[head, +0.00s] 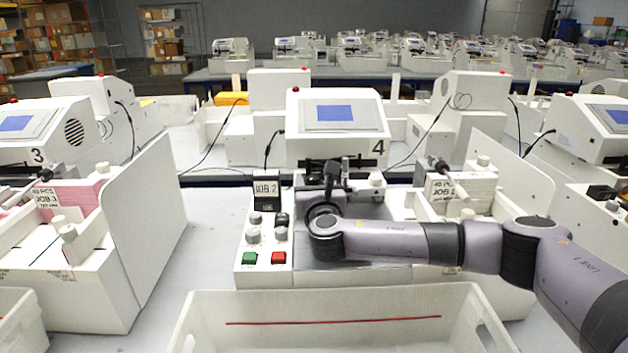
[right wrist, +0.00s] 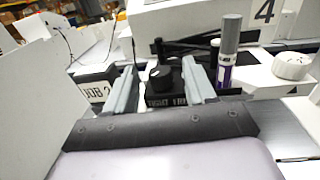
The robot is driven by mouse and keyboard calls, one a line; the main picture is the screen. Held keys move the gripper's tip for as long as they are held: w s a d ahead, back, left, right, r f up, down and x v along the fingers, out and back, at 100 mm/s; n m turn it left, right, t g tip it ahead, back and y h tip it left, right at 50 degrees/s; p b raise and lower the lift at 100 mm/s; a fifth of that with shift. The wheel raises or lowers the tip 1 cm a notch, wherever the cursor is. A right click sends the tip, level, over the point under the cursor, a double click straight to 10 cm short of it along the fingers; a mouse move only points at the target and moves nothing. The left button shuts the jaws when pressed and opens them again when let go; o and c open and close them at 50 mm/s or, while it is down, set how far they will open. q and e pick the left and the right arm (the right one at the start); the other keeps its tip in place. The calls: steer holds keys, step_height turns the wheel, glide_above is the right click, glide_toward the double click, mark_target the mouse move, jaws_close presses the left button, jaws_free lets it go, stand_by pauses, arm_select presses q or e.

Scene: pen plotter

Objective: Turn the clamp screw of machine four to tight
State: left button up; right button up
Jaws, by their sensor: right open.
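Machine four (head: 335,122) is a white plotter with a blue screen and a "4" on its front, at the middle of the head view. In the right wrist view its clamp screw shows as a black knob (right wrist: 160,76) on a black block with a white label, partly legible as "TIGHT". My right gripper (right wrist: 159,68) is open, one grey finger on each side of the knob. I cannot tell whether either finger touches it. In the head view my right wrist hides most of the clamp area. My left gripper is not in view.
A marker pen (right wrist: 228,52) stands upright right of the fingers, near a white knob (right wrist: 292,65). A "JOB 2" block (head: 267,189) stands left of my wrist, above green (head: 249,258) and red (head: 278,257) buttons. A white bin (head: 340,305) is in front. Machine three (head: 40,130) is left.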

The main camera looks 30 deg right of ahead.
steer(key=shift+w+d, duration=0.1)
steer(key=shift+w, duration=0.25)
jaws_close()
steer(key=shift+h, duration=0.3)
steer(key=shift+m+g+h, duration=0.3)
steer(key=shift+m+h, duration=0.1)
steer(key=shift+m, duration=0.1)
steer(key=shift+w+m+g+h, duration=0.1)
steer(key=shift+m+g+h, duration=0.9)
steer(key=shift+h, duration=0.5)
